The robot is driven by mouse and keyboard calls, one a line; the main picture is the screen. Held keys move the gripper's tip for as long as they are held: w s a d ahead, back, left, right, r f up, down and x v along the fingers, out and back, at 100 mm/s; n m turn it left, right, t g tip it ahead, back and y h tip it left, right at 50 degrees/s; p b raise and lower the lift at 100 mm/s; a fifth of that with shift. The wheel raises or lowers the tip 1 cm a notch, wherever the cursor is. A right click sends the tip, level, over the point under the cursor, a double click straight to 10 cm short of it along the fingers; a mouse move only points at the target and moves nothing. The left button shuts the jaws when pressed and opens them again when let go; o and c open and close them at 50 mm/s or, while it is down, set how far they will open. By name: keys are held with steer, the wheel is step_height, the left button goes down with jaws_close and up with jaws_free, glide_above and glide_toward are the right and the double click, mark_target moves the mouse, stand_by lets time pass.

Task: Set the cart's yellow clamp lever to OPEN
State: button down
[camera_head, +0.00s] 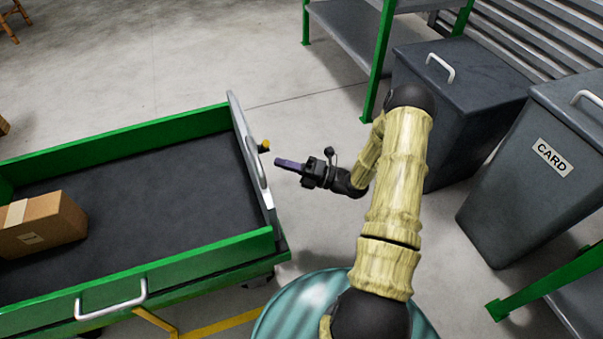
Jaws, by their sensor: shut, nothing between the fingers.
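The yellow clamp lever (264,146) shows as a small yellow piece with a dark part, on the outer face of the cart's grey end panel (248,150). Which way it is set is too small to tell. The green cart (120,142) stands at the left, with a dark bed. My gripper (278,161) is shut and empty. Its fingertips point left at the end panel, slightly below and right of the lever in the picture. I cannot tell whether they touch anything.
A cardboard box (40,226) lies in the cart's bed. Dark lidded bins, one marked CARD (545,160), and a green-framed shelf (345,40) stand at the right and back. Open concrete floor (300,105) lies between the cart and the shelf.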

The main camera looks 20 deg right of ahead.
steer(key=w, duration=0.1)
steer(key=w+r, duration=0.1)
steer(key=w+b, duration=0.1)
steer(key=shift+w+a+r, duration=0.15)
steer(key=shift+a+r, duration=0.05)
steer(key=shift+a, duration=0.05)
